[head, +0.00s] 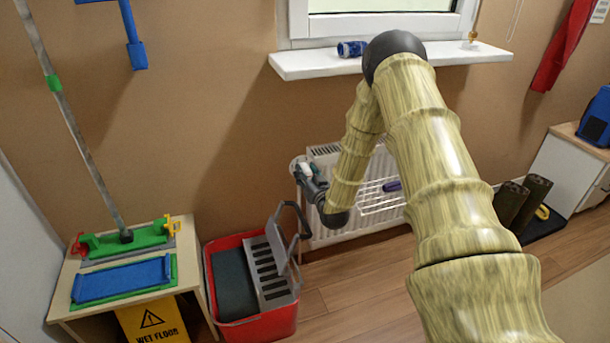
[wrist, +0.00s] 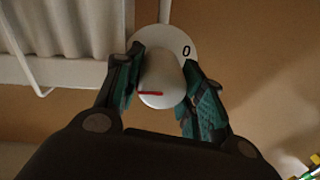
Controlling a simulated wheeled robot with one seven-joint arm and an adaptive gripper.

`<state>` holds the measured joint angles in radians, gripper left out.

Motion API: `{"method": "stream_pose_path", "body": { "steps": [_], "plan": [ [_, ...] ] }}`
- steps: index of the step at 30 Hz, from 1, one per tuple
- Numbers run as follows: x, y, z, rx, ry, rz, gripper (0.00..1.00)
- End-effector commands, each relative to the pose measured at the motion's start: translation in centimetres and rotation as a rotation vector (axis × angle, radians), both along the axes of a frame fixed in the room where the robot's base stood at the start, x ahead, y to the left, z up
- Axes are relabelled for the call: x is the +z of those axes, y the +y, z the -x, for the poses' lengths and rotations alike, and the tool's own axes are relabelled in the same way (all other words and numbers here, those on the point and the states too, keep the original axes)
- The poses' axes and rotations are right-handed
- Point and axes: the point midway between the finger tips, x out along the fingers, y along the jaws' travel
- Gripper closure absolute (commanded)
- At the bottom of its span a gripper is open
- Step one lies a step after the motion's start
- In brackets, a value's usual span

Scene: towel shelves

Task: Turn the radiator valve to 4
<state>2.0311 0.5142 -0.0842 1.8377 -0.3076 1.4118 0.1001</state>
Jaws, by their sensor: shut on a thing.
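The radiator valve (wrist: 160,82) is a white rounded knob with a red mark on its side, seen in the wrist view. A pale disc behind it shows the digit 0 at its upper right; no other digit is visible. My gripper (wrist: 163,95) is shut on the knob, with one teal-padded finger on each side. In the head view my gripper (head: 308,178) is at the left end of the white radiator (head: 335,232), where the valve is small and mostly hidden by the gripper.
A wire rack (head: 382,197) hangs on the radiator front, right of my forearm. A red mop bucket (head: 262,328) stands left of the radiator beside a low wooden table (head: 62,302). The white window sill (head: 300,66) is above, with a blue object (head: 350,49) on it.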

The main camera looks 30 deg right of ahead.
Motion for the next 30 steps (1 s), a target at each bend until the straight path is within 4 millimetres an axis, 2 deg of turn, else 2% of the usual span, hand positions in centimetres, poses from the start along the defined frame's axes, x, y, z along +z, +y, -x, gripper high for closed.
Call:
{"method": "stream_pose_path", "body": {
  "steps": [15, 26, 27, 30],
  "plan": [
    [0.1, 0.07, -0.03, 0.001, 0.057, 0.238, 0.85],
    [0.04, 0.02, -0.01, -0.001, 0.06, 0.253, 0.85],
    [0.04, 0.02, -0.01, -0.001, 0.06, 0.252, 0.55],
    [0.04, 0.02, -0.01, 0.0, 0.06, 0.252, 0.39]
  ]
}}
